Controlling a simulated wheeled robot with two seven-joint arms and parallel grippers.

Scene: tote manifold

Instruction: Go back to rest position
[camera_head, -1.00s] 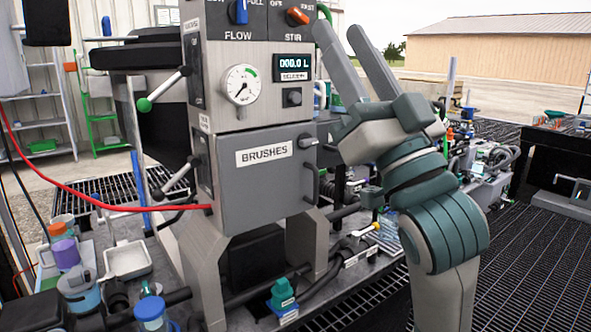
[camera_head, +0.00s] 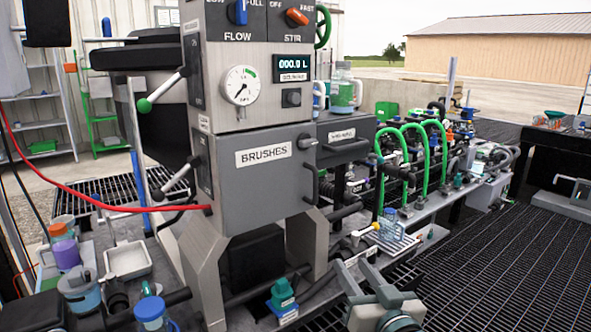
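My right gripper (camera_head: 366,280) is low at the bottom of the head view, right of centre. Its two grey fingers point up and stand apart with a gap between them, and nothing shows in the gap. It is in front of the machine's bench, apart from the grey machine with the BRUSHES door (camera_head: 262,178). The rest of the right arm is mostly below the picture. My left gripper is not in the picture.
Green hoops (camera_head: 411,158) and pipework line the bench behind my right gripper. A teal block (camera_head: 283,293) stands on the bench to its left. A white tray (camera_head: 128,260) and several jars are at the left. The grating (camera_head: 500,265) at the right is clear.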

